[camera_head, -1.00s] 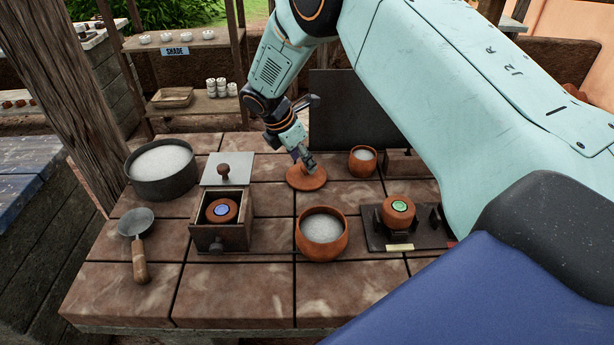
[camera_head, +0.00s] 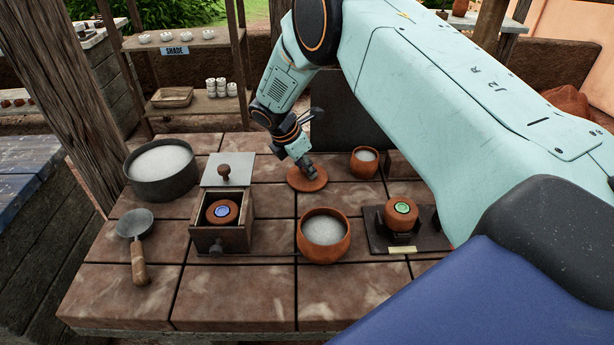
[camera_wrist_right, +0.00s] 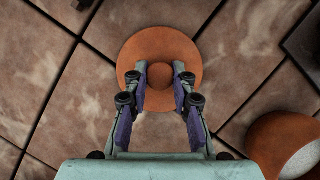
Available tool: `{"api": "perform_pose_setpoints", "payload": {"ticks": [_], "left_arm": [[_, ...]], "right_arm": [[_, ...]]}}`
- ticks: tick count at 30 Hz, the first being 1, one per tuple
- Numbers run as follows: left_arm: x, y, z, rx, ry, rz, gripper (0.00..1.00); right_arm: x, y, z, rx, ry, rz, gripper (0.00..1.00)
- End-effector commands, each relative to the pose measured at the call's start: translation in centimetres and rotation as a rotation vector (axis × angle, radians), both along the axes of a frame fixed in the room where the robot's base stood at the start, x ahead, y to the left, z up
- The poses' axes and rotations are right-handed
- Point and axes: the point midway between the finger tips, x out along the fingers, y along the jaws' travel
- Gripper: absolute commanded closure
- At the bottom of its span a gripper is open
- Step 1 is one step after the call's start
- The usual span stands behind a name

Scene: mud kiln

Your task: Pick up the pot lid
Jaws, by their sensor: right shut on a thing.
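The pot lid (camera_head: 296,181) is a flat round terracotta disc with a small round knob. It lies on the tiled table, behind the orange pot of white grains (camera_head: 323,229). My right gripper (camera_head: 307,172) reaches down onto it from above and covers the knob in the head view. In the right wrist view the lid (camera_wrist_right: 160,48) sits centred under the gripper (camera_wrist_right: 162,75), whose two fingers are shut on the knob from both sides. I cannot tell any gap between lid and table. My left gripper is not in view.
A wooden box (camera_head: 222,233) with a blue-topped piece stands left of the pot. A dark pan (camera_head: 162,190) and a ladle (camera_head: 137,245) are farther left. A small cup (camera_head: 364,167) stands right of the lid. A dark stand (camera_head: 381,240) holds a green-topped piece.

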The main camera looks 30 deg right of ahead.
Motion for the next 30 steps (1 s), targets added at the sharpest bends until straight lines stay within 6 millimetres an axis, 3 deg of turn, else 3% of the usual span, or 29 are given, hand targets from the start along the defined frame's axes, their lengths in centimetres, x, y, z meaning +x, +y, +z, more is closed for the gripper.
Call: {"api": "perform_pose_setpoints", "payload": {"ticks": [5, 14, 24, 30], "left_arm": [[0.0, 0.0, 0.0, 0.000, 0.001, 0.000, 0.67], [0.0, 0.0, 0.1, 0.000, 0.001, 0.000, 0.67], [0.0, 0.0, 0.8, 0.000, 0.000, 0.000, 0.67], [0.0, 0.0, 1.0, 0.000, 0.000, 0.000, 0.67]], "right_arm": [[-0.1, 0.0, -0.1, 0.000, 0.003, -0.001, 1.00], [0.0, 0.0, 0.5, 0.000, 0.001, 0.000, 1.00], [0.0, 0.0, 6.8, -0.001, -0.001, -0.001, 1.00], [0.0, 0.0, 9.4, 0.000, 0.001, -0.001, 1.00]]}}
